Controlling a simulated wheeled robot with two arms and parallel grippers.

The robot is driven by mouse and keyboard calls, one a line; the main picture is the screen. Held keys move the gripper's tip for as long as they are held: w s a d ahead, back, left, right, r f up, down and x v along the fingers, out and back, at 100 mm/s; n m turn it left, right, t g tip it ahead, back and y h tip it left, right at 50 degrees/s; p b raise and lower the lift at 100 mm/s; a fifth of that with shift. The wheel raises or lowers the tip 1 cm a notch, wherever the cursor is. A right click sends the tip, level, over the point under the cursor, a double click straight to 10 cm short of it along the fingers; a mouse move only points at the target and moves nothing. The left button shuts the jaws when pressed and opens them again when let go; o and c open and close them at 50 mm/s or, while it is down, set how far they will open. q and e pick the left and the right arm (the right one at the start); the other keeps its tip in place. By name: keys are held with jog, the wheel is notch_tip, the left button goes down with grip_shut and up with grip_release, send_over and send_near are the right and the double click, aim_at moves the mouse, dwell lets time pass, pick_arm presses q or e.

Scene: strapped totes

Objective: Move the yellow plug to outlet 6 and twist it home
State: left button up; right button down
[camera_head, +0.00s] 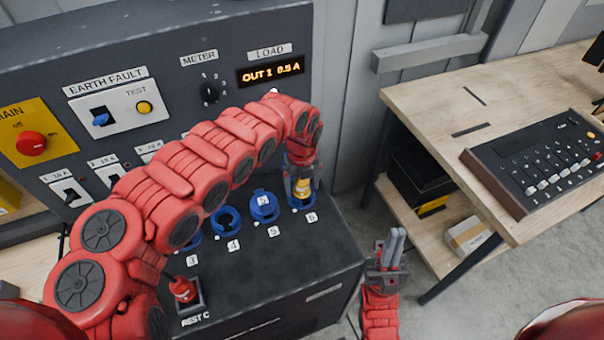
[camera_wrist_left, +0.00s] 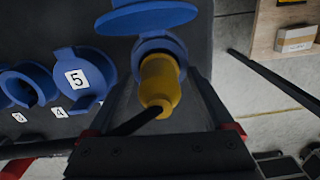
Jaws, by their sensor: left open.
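The yellow plug (camera_head: 302,188) stands in the blue socket of outlet 6 (camera_head: 301,203), at the right end of the outlet row. In the left wrist view the plug (camera_wrist_left: 159,85) sits in the blue socket ring (camera_wrist_left: 172,43), under a raised blue lid (camera_wrist_left: 145,17), its black cable running toward me. My left gripper (camera_head: 301,185) is above outlet 6; its open fingers (camera_wrist_left: 162,92) stand on either side of the plug, apart from it. Whether the plug is twisted home cannot be told. My right gripper (camera_head: 392,248) is empty, right of the box, fingers close together.
The panel display (camera_head: 270,73) reads OUT 1 0.5 A. A wooden bench (camera_head: 430,95) with a slider console (camera_head: 540,155) stands right.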

pick_arm(q)
jog(key=shift+f, duration=0.15)
jog(key=shift+c, duration=0.3)
grip_shut()
jog(key=shift+s+f+m, duration=0.1)
jog(key=shift+m, duration=0.4)
jog(key=shift+m+b, duration=0.3)
jog(key=shift+m+b, duration=0.3)
jog(key=shift+m, duration=0.5)
